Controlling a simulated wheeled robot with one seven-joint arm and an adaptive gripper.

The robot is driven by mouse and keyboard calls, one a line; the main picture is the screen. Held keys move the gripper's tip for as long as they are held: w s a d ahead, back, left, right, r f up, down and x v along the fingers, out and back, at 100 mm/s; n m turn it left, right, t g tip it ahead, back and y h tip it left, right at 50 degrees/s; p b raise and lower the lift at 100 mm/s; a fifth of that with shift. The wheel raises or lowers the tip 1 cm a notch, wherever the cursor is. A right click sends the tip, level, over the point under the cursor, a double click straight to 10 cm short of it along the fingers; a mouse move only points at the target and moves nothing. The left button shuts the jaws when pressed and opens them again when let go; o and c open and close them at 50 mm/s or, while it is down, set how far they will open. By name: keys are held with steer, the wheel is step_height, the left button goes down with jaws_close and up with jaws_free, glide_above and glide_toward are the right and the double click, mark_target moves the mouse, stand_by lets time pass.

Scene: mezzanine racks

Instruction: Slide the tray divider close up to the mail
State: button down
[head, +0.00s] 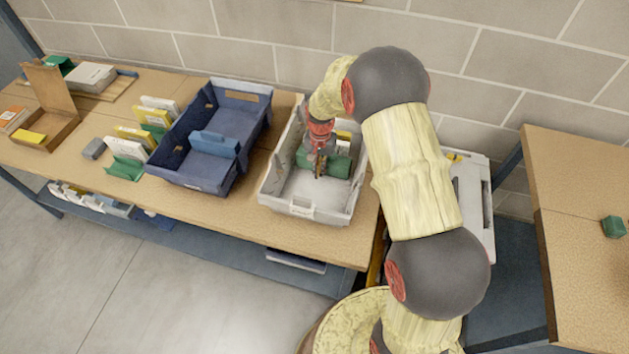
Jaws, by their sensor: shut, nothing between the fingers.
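A light grey tray (333,207) stands on the long table, right of a blue tray. A green divider (341,168) stands across its inside. White and yellow mail (343,138) shows behind the divider, partly hidden by my arm. My gripper (318,172) points down inside the grey tray, at the left part of the divider. It is shut and empty. I cannot tell whether the fingers touch the divider. The near part of the tray floor is bare.
The blue tray (178,165) with a blue divider (214,144) stands close on the left. Small packages (126,150) and an open cardboard box (62,110) lie farther left. A second table (584,250) with a green block (614,227) is at right. A block wall is behind.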

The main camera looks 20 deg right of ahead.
steer(key=shift+w+d, duration=0.25)
steer(key=shift+w, duration=0.15)
steer(key=shift+s, duration=0.15)
stand_by(0.4)
steer(key=shift+s+a, duration=0.45)
steer(key=shift+s, duration=0.05)
steer(key=shift+r, duration=0.1)
step_height(320, 180, up, 13)
steer(key=p, duration=0.8)
stand_by(0.7)
